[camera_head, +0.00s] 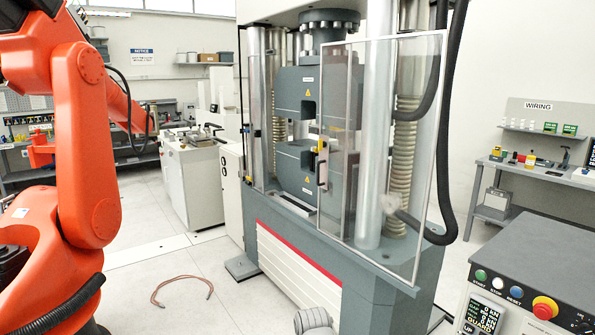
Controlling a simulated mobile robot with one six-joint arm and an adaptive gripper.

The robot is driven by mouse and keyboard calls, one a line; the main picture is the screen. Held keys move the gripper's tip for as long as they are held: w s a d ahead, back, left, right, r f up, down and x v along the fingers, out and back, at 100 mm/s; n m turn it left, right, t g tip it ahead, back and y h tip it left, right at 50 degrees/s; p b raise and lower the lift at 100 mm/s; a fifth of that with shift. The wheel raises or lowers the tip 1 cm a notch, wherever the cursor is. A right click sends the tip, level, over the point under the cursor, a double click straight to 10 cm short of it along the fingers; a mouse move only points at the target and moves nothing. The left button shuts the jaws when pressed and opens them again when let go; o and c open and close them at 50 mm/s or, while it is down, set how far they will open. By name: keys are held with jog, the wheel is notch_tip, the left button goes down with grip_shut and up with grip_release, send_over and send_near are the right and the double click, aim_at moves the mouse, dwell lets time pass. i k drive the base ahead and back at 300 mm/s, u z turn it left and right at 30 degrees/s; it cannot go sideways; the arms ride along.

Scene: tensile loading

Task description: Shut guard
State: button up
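The guard (341,130) is a clear panel with a thin pale frame on the front of the grey testing machine. It stands at the right part of the front, with a dark upright handle (321,168) and a small yellow piece near its left edge. Left of that edge the front is uncovered, so the guard looks open. The upper grip block (297,92) and lower grip block (296,168) show behind it, with a gap between them. No specimen is clearly visible there.
A control console (545,262) with coloured buttons and a red emergency stop stands at front right. A black hose (446,150) hangs by the guard's right edge. A reddish cable loop (180,290) lies on the floor.

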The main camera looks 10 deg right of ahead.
aim_at(322, 165)
jog(key=u, duration=0.05)
jog(key=i, duration=0.85)
jog(key=z, duration=0.45)
jog(key=i, duration=1.15)
jog(key=z, duration=0.5)
jog(key=k, duration=0.6)
jog(key=z, duration=0.15)
jog(key=i, duration=0.6)
jog(key=u, duration=0.05)
